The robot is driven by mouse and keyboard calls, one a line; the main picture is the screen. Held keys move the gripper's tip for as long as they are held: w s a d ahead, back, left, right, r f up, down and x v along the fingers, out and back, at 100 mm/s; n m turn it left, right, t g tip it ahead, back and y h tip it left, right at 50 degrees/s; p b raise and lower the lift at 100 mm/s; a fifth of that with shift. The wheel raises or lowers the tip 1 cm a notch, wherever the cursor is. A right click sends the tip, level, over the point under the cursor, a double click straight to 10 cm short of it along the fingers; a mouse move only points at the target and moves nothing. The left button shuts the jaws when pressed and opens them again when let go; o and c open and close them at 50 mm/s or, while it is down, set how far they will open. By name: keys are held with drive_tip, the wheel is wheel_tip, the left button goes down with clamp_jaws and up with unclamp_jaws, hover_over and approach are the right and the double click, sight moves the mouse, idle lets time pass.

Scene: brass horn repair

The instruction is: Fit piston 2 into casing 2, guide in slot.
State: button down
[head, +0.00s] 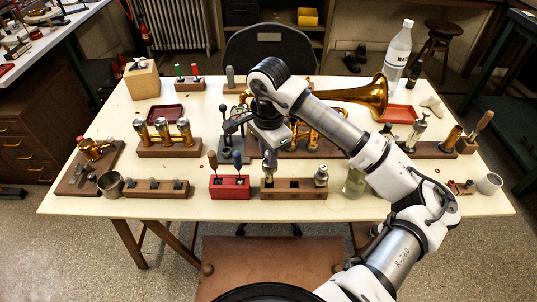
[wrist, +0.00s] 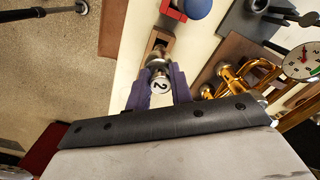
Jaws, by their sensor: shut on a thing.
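Piston 2 (wrist: 160,84), with a "2" on its round pale cap, is between the purple fingers of my gripper (wrist: 159,90) in the wrist view. My gripper (head: 269,160) is shut on it, over the left end of a wooden rack (head: 295,189) in the head view. Piston 2's silver body (head: 268,181) shows just below the fingers; I cannot tell whether its lower end is still in the rack. The brass horn (head: 372,95) lies behind my arm, its middle partly hidden. I cannot make out casing 2 or its slot.
Another piston (head: 321,175) stands at the rack's right end. A red block (head: 230,188) with upright tools is close on the left. Three brass cylinders stand on a wooden block (head: 170,151) at left. A glass jar (head: 354,184) stands right of the rack.

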drive_tip(key=shift+r+p, duration=0.65)
drive_tip(key=shift+r, duration=1.65)
